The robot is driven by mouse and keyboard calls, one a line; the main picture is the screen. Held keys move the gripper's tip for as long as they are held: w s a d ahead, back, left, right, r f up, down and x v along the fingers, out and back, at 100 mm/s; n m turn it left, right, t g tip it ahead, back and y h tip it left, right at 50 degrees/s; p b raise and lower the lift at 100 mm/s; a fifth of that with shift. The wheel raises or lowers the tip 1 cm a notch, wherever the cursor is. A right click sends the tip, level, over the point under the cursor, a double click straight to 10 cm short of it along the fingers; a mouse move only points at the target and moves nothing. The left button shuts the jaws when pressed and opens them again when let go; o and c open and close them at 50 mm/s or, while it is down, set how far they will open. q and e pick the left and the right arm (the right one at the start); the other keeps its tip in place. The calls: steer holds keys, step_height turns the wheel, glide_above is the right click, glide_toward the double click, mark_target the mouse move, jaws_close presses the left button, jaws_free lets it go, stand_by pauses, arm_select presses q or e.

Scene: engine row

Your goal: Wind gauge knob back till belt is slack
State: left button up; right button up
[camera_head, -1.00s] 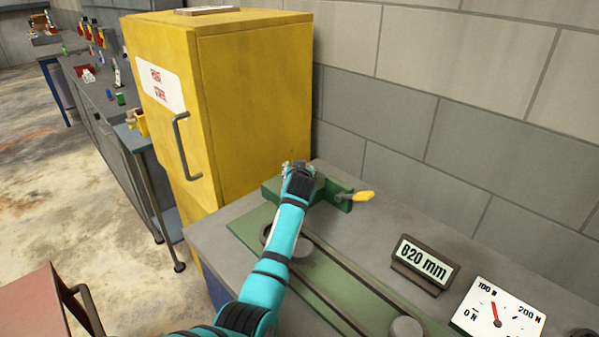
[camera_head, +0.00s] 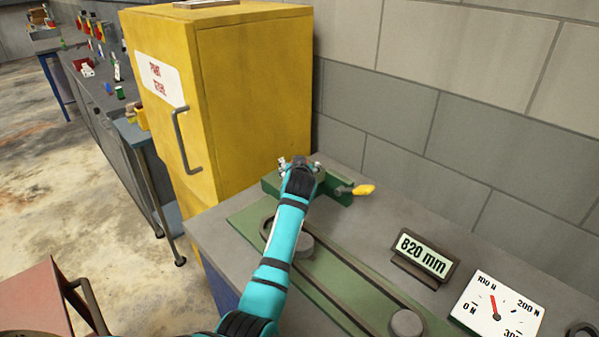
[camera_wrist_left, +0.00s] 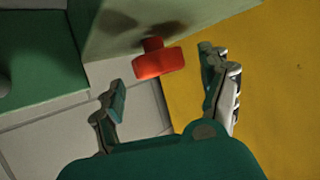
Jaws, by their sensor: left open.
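A red knob (camera_wrist_left: 158,62) on a short stem juts from a green block, shown in the left wrist view. My left gripper (camera_wrist_left: 163,75) is open, with its fingers spread to either side of the knob and apart from it. In the head view my left gripper (camera_head: 299,164) is at the far end of the green block (camera_head: 335,191) and hides the knob. The dark belt (camera_head: 345,297) runs in a loop over the pulleys on the green plate. The white dial gauge (camera_head: 515,300) has its red needle near 100 N. My right gripper is not in view.
A yellow handle (camera_head: 363,190) sticks out of the block's right side. A display (camera_head: 424,258) reads 820 mm. A tall yellow cabinet (camera_head: 255,100) stands close behind the gripper, and a block wall (camera_head: 470,140) runs along the bench's back.

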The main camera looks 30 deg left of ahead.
arm_select(q)
steer(key=v, duration=0.9)
